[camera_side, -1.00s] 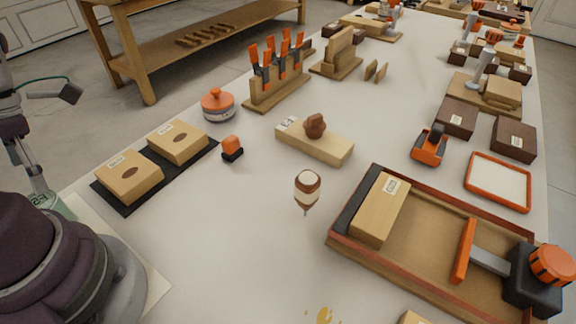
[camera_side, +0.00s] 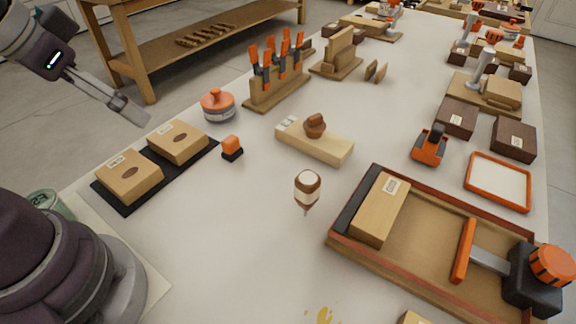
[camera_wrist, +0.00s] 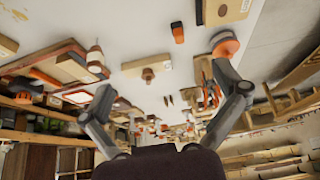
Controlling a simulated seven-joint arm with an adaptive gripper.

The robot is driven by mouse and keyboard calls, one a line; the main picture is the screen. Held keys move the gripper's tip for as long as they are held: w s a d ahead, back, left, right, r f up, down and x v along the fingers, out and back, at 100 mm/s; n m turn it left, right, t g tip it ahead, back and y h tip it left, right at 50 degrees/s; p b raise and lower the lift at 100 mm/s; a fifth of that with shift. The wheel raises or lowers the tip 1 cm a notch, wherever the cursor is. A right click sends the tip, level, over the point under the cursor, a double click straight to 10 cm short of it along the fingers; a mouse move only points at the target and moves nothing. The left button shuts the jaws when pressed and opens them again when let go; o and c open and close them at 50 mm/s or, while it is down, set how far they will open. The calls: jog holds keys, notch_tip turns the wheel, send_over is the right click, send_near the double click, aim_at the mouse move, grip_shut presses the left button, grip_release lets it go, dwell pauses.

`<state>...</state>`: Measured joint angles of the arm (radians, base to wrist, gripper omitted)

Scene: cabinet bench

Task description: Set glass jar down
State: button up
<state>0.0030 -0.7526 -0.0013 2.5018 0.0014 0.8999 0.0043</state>
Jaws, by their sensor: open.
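The glass jar (camera_side: 48,201) is greenish with a dark printed label and stands at the left edge of the side view, on a pale sheet (camera_side: 118,240). My arm's base hides its lower part, so I cannot tell if it is fully upright. My gripper (camera_side: 138,115) is raised well above and away from the jar, over the far left side of the bench. In the wrist view my gripper (camera_wrist: 163,78) has its two fingers spread wide with nothing between them. The jar is not visible in the wrist view.
Two wooden blocks on a black mat (camera_side: 205,157) lie right of the jar. An orange-lidded pot (camera_side: 218,105) and a tool rack (camera_side: 275,88) stand behind them. A brown bottle (camera_side: 307,189) and a wooden tray (camera_side: 350,258) are farther right. The bench's front middle is mostly clear.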

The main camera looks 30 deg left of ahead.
jog(key=s+a+f+m+g+y, duration=0.2)
jog(key=f+m+g+y, duration=0.1)
jog(key=f+g, duration=0.1)
jog(key=s+a+f+m+g+y, duration=0.2)
jog(key=a+f+m+g+y, duration=0.1)
jog(key=f+g, duration=0.2)
jog(key=s+a+f+m+g+y, duration=0.2)
jog(key=f+m+g+y, duration=0.1)
jog(key=f, duration=0.3)
jog(key=shift+s+a+f+g, duration=0.2)
jog(key=shift+a+g, duration=0.2)
jog(key=shift+g, duration=0.4)
jog(key=shift+s+a+f+m+y, duration=0.1)
jog(key=shift+s+a+m+y, duration=0.15)
jog(key=shift+m+y, duration=0.25)
jog(key=shift+g+y, duration=0.3)
jog(key=x, duration=1)
jog(key=shift+s+a+f, duration=0.15)
jog(key=shift+a, duration=0.1)
jog(key=c, duration=1.3)
